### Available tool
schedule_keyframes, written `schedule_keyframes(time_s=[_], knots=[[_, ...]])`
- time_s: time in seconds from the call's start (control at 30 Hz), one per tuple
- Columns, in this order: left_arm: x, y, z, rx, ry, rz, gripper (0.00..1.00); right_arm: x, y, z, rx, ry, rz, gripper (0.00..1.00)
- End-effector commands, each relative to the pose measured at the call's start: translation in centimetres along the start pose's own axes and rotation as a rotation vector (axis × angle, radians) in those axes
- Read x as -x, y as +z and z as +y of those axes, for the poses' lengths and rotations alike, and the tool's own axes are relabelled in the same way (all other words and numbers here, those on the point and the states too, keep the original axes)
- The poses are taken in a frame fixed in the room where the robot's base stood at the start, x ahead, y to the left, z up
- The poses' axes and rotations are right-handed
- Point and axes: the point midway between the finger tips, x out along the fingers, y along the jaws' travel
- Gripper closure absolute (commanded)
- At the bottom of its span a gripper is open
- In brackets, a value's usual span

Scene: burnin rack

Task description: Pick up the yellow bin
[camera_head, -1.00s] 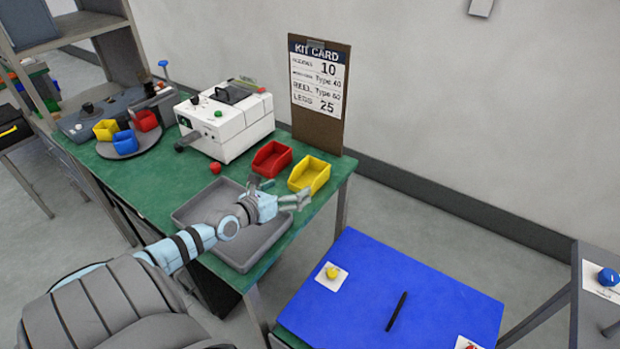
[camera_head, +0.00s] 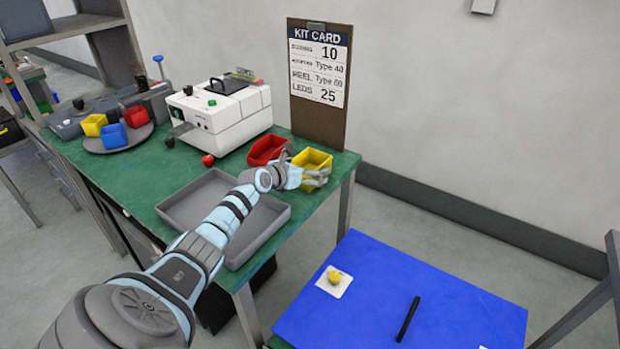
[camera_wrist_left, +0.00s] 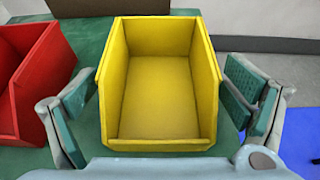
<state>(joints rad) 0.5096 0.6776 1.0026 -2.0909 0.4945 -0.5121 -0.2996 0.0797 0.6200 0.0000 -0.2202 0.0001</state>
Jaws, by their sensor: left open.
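The yellow bin (camera_head: 312,161) stands upright on the green table near its right end, below the kit card. It looks empty in the left wrist view (camera_wrist_left: 160,92). My left gripper (camera_head: 306,176) is open at the bin's near side. In the left wrist view its two fingers (camera_wrist_left: 160,110) stand apart, one on each side of the bin, with gaps between the pads and the bin walls. In the head view the gripper hides the bin's lower front. There are two yellow bins; the other small yellow bin (camera_head: 94,124) sits on the round tray.
A red bin (camera_head: 266,150) stands just left of the yellow bin. A grey tray (camera_head: 180,213) lies under my left arm. The kit card (camera_head: 318,80) stands behind the bins. A white machine (camera_head: 222,118) is farther left. A blue mat (camera_head: 375,300) lies at the front right.

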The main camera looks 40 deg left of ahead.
Motion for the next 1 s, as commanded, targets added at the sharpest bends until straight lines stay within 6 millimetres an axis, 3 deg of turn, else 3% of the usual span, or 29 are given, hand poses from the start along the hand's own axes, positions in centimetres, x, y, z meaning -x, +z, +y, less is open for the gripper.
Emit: schedule_keyframes(time_s=[0.1,0.43,0.77,0.87,1.0], knots=[[0.1,0.2,0.0,-0.001,0.001,0.0,0.07,0.2,0.0,0.0,0.0,0.0,0.0,0.6],[0.2,0.2,0.1,0.0,0.002,0.0,0.59,0.3,0.0,0.0,0.0,0.0,0.0,0.6],[0.5,0.9,0.1,-0.001,0.002,-0.001,0.59,0.7,0.0,0.1,0.0,0.0,0.0,0.6],[1.1,2.4,0.1,-0.001,0.001,-0.002,0.59,1.6,-0.1,0.1,0.0,0.0,0.0,0.6],[2.6,6.2,0.1,-0.003,0.002,-0.004,0.59,3.6,-0.3,0.3,0.0,0.0,-0.001,0.6]])
